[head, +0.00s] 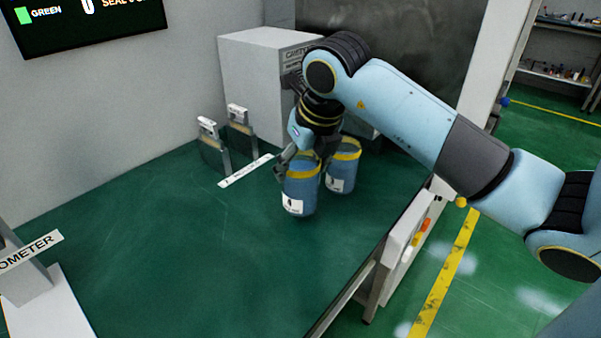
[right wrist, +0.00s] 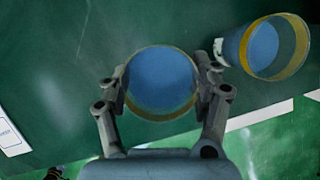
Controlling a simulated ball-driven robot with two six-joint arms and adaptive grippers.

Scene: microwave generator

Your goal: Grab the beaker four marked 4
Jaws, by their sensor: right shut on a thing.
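Two blue beakers with yellow bands are at the middle of the green table in the head view. My right gripper (head: 299,160) is shut on the nearer beaker (head: 302,188), with its fingers around the upper part. In the right wrist view the held beaker (right wrist: 160,82) sits between the two fingers (right wrist: 162,92). The other beaker (head: 341,172) stands just behind it to the right; it also shows in the right wrist view (right wrist: 262,47). My left gripper is out of view.
A white box-shaped machine (head: 262,75) stands at the back, partly behind my arm. Two small stands (head: 213,150) and a white strip (head: 245,171) are left of the beakers. The table's front and left middle (head: 190,260) are clear. Its right edge drops to the floor.

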